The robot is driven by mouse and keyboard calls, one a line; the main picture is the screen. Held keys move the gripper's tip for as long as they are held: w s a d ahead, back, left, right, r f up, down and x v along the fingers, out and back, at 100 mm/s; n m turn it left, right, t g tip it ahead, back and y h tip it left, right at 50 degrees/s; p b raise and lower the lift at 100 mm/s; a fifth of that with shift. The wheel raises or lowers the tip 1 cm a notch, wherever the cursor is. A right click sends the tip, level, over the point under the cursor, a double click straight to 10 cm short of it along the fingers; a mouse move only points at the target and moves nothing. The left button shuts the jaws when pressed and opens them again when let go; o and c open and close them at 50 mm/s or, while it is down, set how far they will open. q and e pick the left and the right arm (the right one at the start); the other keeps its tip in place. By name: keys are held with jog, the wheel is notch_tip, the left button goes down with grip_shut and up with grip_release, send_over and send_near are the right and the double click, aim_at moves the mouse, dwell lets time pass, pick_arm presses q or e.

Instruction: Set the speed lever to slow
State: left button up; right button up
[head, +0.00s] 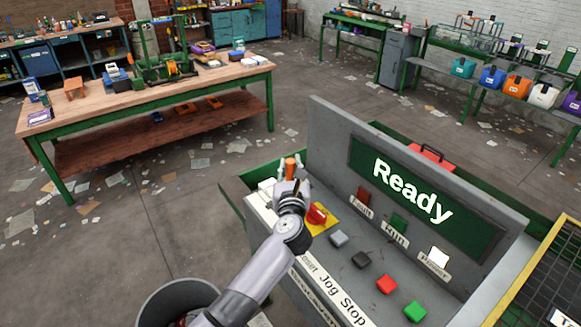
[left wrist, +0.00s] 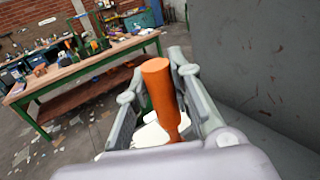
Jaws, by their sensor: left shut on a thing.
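The speed lever shows as an orange handle (head: 290,168) at the left end of the grey control console (head: 322,140). My left gripper (head: 290,185) is around it in the head view, with the handle's top sticking out above the fingers. In the left wrist view the orange handle (left wrist: 160,90) stands nearly upright between the two fingers, and my left gripper (left wrist: 155,100) is shut on it. The lever's base and slow/fast marks are hidden or too small to read. My right gripper is not in view.
The console's screen (head: 400,185) reads "Ready". A red knob on a yellow plate (head: 318,216) sits close beside my gripper, followed by grey, dark, red and green buttons. The console's upright panel stands behind. A grey bin (head: 172,295) is at the lower left.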

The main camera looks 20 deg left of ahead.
pick_arm(q)
grip_shut()
jog(key=shift+s+f+b, duration=0.15)
jog(key=shift+f+b, duration=0.05)
jog(key=shift+b, duration=0.35)
jog(key=s+a+n+b, duration=0.1)
jog(key=b, duration=0.3)
jog(key=s+a+f+n+t+y+b, duration=0.1)
jog(key=n+b, duration=0.1)
jog(key=b, duration=0.2)
jog(key=s+a+n+t+b, duration=0.1)
jog(key=b, duration=0.3)
jog(key=shift+s+f+n+y+b, duration=0.15)
jog(key=shift+s+n+y+b, duration=0.15)
jog(key=shift+n+y, duration=0.1)
jog(key=shift+s+a+n+b, duration=0.1)
jog(key=shift+n+b, duration=0.3)
jog(key=shift+b, duration=0.35)
